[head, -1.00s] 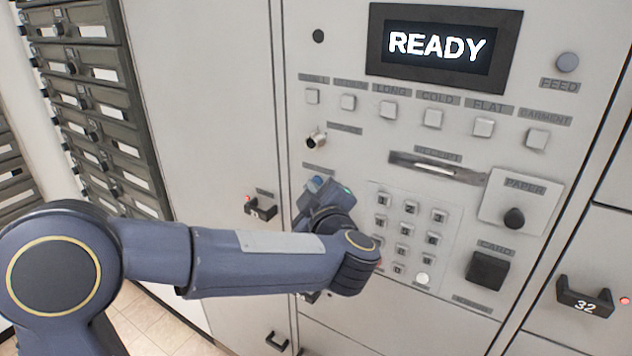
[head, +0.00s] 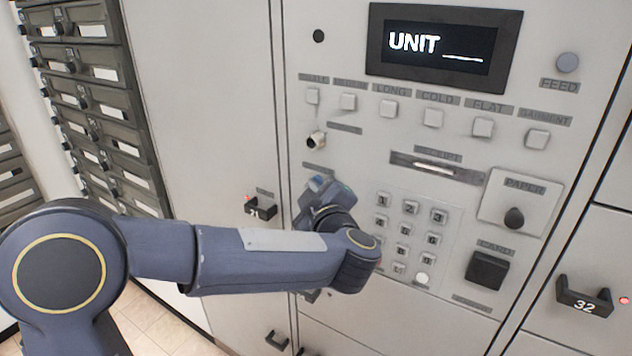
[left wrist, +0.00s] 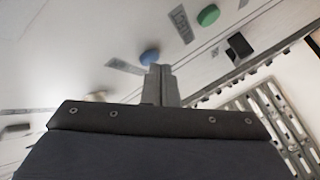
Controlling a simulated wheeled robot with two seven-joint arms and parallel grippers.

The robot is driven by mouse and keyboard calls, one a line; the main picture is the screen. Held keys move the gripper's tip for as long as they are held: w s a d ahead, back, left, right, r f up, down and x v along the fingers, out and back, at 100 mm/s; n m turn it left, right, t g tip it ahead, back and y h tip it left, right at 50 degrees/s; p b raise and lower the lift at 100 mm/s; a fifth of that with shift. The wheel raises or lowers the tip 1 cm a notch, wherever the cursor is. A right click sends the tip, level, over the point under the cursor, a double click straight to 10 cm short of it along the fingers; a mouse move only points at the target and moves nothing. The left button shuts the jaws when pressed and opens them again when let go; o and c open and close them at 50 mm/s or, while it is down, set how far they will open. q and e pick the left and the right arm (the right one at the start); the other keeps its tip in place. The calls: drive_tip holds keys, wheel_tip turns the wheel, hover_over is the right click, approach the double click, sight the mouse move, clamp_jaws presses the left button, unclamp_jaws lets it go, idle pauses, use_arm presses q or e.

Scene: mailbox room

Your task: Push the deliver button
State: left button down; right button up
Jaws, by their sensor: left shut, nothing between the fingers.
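My left gripper (head: 322,188) is shut and empty, held against or very near the grey panel, left of the keypad (head: 408,232). In the left wrist view its closed fingers (left wrist: 160,84) point at the panel, with their tips just beside a round blue button (left wrist: 149,57). I cannot tell whether they touch it. A round green button (left wrist: 208,15) is farther up and right. In the head view my wrist hides this part of the panel. The display (head: 443,47) reads "UNIT ___". My right gripper is out of view.
A row of small square buttons (head: 433,118) runs under the display. A receipt slot (head: 437,167), a paper knob (head: 514,217) and a card reader (head: 487,270) are on the right. A locker handle marked 32 (head: 584,297) sticks out at lower right. Dark mailboxes (head: 100,120) line the left.

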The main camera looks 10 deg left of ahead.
use_arm(q)
drive_tip(key=shift+s+a, duration=0.2)
drive_tip(key=shift+s, duration=0.4)
drive_tip(key=shift+s, duration=0.1)
drive_tip(key=s, duration=0.1)
drive_tip(key=s+a, duration=0.1)
drive_tip(key=s, duration=0.2)
drive_tip(key=shift+s+a+b, duration=0.3)
drive_tip(key=shift+a, duration=0.1)
